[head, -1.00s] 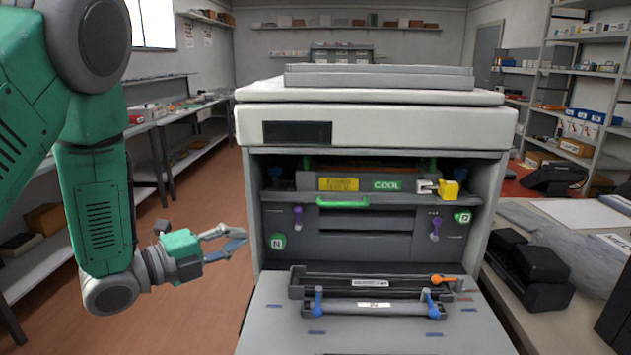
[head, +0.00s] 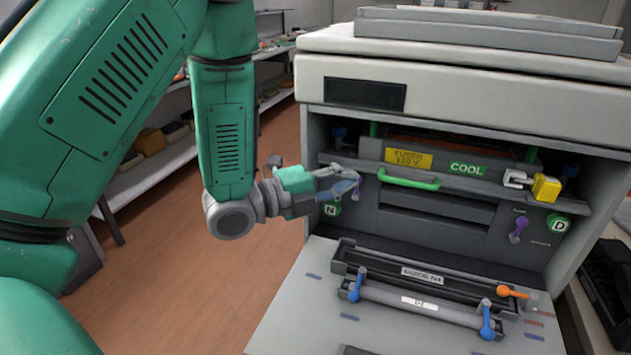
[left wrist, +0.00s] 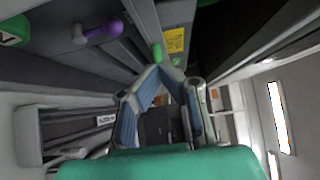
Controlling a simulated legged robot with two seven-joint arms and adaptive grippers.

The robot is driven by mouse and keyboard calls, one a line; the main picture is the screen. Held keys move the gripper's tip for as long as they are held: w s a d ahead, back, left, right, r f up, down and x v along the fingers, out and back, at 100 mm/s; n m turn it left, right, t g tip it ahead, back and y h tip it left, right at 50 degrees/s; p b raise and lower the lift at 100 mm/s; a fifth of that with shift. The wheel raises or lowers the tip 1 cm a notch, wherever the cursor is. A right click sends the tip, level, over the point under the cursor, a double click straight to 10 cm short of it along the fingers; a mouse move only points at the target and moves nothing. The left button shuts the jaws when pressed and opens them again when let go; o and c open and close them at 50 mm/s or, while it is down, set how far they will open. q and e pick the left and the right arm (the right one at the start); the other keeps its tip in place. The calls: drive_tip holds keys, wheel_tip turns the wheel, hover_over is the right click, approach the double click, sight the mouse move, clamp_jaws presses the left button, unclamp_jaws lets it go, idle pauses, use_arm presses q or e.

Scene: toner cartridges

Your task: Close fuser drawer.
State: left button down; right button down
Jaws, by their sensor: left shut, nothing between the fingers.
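The fuser drawer (head: 490,157) sits in the upper part of the printer's open front. It carries a yellow FUSER 120 V label (head: 408,158), a green COOL label (head: 468,169) and a green handle (head: 408,181). How far it stands out is hard to tell. My left gripper (head: 358,183) is shut and empty, just left of the handle and by the purple lever at the left side. In the left wrist view, the closed fingertips (left wrist: 154,76) point toward the green handle end (left wrist: 157,51) and the yellow label (left wrist: 174,40). My right gripper is not in view.
A yellow latch (head: 546,187) is at the drawer's right. Purple levers (head: 518,230) hang below. The lowered front door (head: 300,305) holds a black tray (head: 410,272) and a grey roller with blue levers (head: 415,303). Open floor (head: 215,285) lies left of the printer.

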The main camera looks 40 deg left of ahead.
sight(358, 163)
use_arm(q)
drive_tip(key=w, duration=0.3)
drive_tip(key=shift+w+r, duration=0.1)
drive_tip(key=shift+r, duration=0.05)
drive_tip(key=shift+w+a, duration=0.35)
drive_tip(key=shift+a, duration=0.25)
drive_tip(key=shift+a+f, duration=0.25)
drive_tip(key=shift+a, duration=0.2)
drive_tip(key=shift+x, duration=0.85)
drive_tip(key=shift+r, duration=0.3)
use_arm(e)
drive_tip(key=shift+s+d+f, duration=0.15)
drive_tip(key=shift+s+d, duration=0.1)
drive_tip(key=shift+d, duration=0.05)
use_arm(q)
drive_tip(key=shift+a+f, duration=0.1)
drive_tip(key=shift+a, duration=0.05)
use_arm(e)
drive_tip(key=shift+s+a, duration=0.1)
